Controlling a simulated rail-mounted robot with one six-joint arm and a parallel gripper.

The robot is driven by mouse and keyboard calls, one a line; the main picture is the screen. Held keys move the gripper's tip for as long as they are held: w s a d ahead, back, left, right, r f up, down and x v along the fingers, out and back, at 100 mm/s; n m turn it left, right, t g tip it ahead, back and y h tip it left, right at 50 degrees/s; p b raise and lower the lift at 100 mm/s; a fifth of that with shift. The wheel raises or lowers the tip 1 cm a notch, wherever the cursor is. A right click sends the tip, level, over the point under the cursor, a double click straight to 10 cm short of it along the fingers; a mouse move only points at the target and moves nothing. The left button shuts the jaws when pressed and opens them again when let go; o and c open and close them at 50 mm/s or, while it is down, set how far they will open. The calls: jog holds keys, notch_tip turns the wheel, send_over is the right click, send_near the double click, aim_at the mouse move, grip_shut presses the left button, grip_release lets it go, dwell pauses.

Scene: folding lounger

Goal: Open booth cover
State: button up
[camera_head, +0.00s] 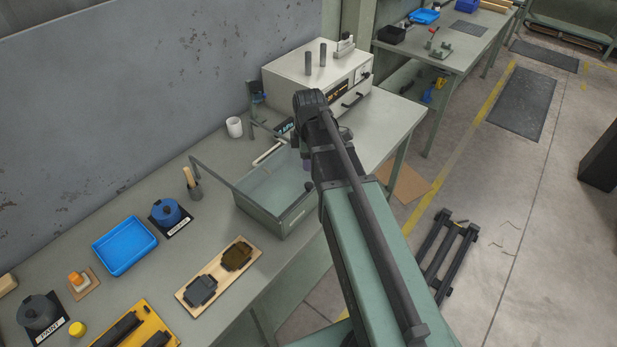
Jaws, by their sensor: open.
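The booth (262,222) is a low grey-green box with clear panels on the workbench, left of my arm. Its cover looks like a clear pane with a thin dark frame (215,174) that reaches out to the left. I cannot tell clearly how far the cover is raised. A small dark knob (309,187) shows at the booth's right side, close to my arm. My gripper (306,163) is mostly hidden beside the dark wrist, over the booth's right end. It is open; no object shows in it, and contact with the cover cannot be seen.
A white machine (315,75) stands behind the booth. The bench is clear right of my wrist.

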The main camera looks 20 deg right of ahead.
aim_at(309, 184)
notch_tip(309, 184, down, 11)
jog(key=b, duration=1.1)
jog(key=shift+f, duration=0.1)
jog(key=shift+r, duration=0.2)
grip_shut()
